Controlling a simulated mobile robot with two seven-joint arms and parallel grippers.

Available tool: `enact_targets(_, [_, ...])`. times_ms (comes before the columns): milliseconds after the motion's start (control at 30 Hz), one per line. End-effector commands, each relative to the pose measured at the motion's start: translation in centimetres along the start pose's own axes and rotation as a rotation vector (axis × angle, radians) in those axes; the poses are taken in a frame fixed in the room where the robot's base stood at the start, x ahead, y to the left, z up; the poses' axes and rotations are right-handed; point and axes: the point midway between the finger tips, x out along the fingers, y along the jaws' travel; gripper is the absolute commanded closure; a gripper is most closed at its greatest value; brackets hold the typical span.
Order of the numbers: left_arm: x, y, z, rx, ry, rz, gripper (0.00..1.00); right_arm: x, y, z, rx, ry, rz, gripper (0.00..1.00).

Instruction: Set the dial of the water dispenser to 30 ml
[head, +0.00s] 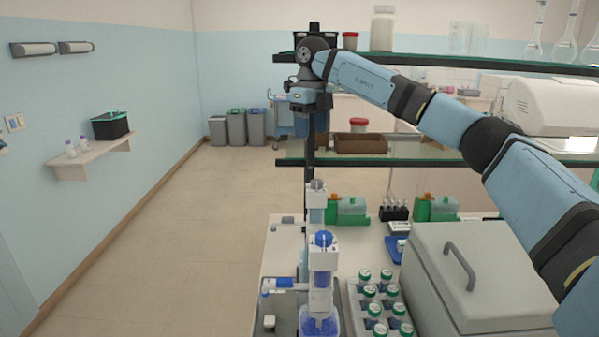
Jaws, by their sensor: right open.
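A bottle-top dispenser with a white body and blue parts (322,260) stands upright at the front left of the bench. A blue-and-white spout reaches left from it. I cannot read its dial or scale. A similar white dispenser (316,198) stands behind it. I cannot tell by label which one holds water. My right gripper (310,110) is high above both dispensers, apart from them, at the end of my arm from the right. My left gripper is not in view.
Green-capped bottles in a rack (378,300) and a grey lidded box (480,275) stand right of the dispensers. Glass shelves (430,58) hang behind my right arm. Green-and-clear containers (350,210) stand further back. The floor left of the bench is clear.

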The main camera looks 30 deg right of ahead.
Motion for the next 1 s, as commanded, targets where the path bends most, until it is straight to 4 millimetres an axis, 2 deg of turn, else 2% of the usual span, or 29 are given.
enact_targets(133, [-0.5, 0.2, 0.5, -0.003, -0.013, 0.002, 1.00, 0.7, -0.3, -0.2, 0.007, 0.006, -0.006, 0.43])
enact_targets(267, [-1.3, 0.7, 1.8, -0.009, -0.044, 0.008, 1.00, 2.9, -0.2, -0.2, 0.004, 0.008, -0.005, 0.43])
enact_targets(500, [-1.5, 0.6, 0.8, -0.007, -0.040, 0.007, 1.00, 8.1, -0.2, -0.3, 0.003, 0.008, -0.003, 0.43])
enact_targets(700, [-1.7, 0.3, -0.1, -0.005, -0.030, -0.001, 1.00, 11.5, -0.2, -0.2, 0.004, 0.006, -0.004, 0.43])
enact_targets(833, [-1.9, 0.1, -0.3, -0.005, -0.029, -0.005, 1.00, 12.8, -0.2, -0.2, 0.004, 0.005, -0.003, 0.43])
enact_targets(1000, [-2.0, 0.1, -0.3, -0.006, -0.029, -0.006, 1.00, 13.5, -0.2, -0.2, 0.004, 0.003, -0.003, 0.43])
